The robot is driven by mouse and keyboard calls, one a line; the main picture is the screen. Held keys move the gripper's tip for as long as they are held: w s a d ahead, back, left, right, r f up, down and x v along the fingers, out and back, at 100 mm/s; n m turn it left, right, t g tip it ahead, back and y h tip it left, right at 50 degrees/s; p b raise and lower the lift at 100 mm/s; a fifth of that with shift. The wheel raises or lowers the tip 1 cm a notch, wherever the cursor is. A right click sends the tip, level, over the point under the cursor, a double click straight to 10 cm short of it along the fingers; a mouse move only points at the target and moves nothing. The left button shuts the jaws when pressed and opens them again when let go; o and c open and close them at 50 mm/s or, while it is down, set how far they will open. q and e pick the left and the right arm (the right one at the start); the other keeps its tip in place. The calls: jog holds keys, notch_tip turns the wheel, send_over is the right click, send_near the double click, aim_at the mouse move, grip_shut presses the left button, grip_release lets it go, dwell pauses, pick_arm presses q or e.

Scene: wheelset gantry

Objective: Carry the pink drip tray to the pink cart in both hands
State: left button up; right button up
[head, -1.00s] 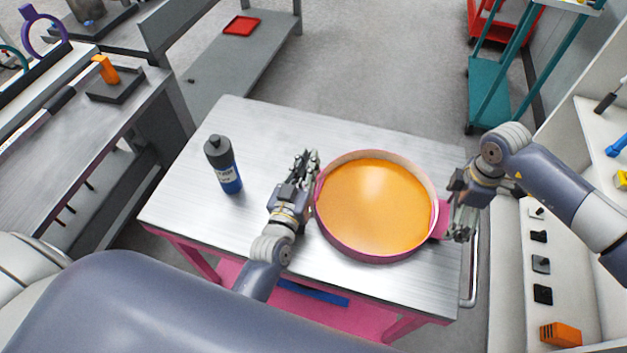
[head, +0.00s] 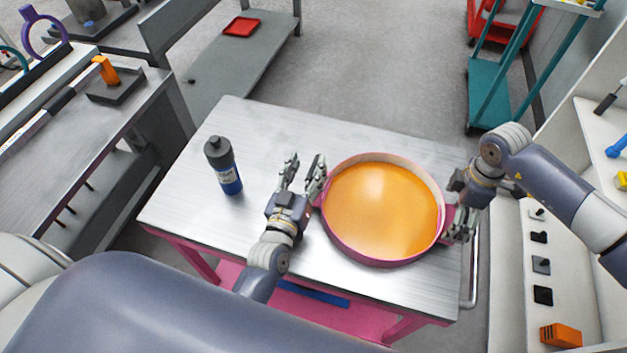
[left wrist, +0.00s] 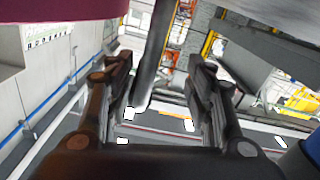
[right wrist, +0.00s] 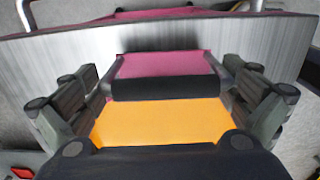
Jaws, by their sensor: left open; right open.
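The round pink drip tray (head: 338,243), filled with an orange surface, sits on the metal top of the pink cart (head: 215,225), toward its right end. My left gripper (head: 304,164) is open and empty at the tray's left side, fingers pointing away from me. Part of the tray's dark pink side (left wrist: 60,9) shows in the left wrist view, outside the fingers. My right gripper (head: 461,224) is open at the tray's right side. In the right wrist view, its fingers stand on either side of a pink and orange part of the tray (right wrist: 160,65); contact is unclear.
A dark bottle with a blue base (head: 223,165) stands on the cart left of my left gripper. A grey bench (head: 80,130) is at the left, a teal cart (head: 490,95) at the back right. White shelving (head: 510,300) is close on the right.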

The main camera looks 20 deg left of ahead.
pick_arm(q)
jog(key=s, duration=1)
jog(key=shift+s+d, duration=0.1)
jog(key=shift+s, duration=0.2)
pick_arm(e)
jog(key=shift+r, duration=0.1)
notch_tip(320, 180, up, 12)
pick_arm(q)
jog(key=shift+s+f, duration=0.1)
pick_arm(e)
jog(key=shift+s, duration=0.1)
